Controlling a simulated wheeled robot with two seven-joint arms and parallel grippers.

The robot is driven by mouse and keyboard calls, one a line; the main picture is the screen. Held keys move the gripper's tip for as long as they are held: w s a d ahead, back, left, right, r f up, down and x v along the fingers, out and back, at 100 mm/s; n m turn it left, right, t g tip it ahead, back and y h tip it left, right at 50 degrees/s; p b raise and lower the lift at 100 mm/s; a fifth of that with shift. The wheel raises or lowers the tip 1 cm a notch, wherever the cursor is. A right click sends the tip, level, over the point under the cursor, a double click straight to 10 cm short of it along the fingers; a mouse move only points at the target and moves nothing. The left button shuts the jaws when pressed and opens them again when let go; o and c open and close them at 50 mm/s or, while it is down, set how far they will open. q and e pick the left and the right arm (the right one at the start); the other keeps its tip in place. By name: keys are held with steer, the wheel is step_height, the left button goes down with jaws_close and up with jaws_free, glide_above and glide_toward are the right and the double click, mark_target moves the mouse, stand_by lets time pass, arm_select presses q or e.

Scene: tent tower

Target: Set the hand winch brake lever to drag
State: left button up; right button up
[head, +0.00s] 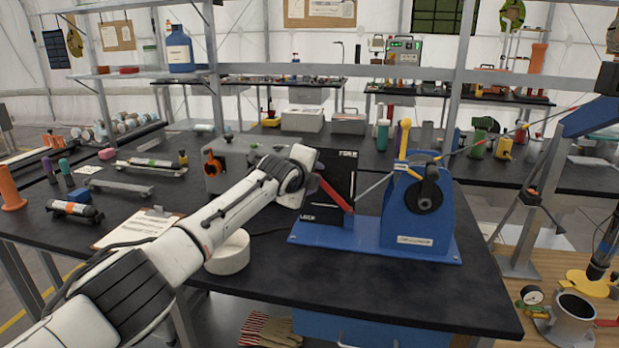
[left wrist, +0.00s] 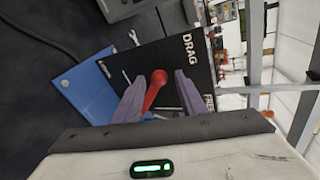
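The blue hand winch (head: 423,205) stands on a blue base plate at the bench's front right. A black panel (head: 342,175) beside it carries labels; FREE is at its top and LOCK at its lower left in the head view. The red brake lever (head: 335,194) slants up and left from its pivot. DRAG reads on the panel (left wrist: 180,62) in the left wrist view. My left gripper (left wrist: 170,76) is open, with the red lever (left wrist: 157,87) between its two purple-grey fingers. The lever's knob lies close to one finger; contact is unclear. My right gripper is out of view.
A white roll (head: 228,253) and a clipboard (head: 137,227) lie near my left arm. A grey box (head: 235,160) stands behind it. Metal shelf posts rise behind the winch. The bench's front right is clear.

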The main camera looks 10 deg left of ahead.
arm_select(q)
steer(key=v, duration=1)
steer(key=shift+s, duration=0.15)
stand_by(0.4)
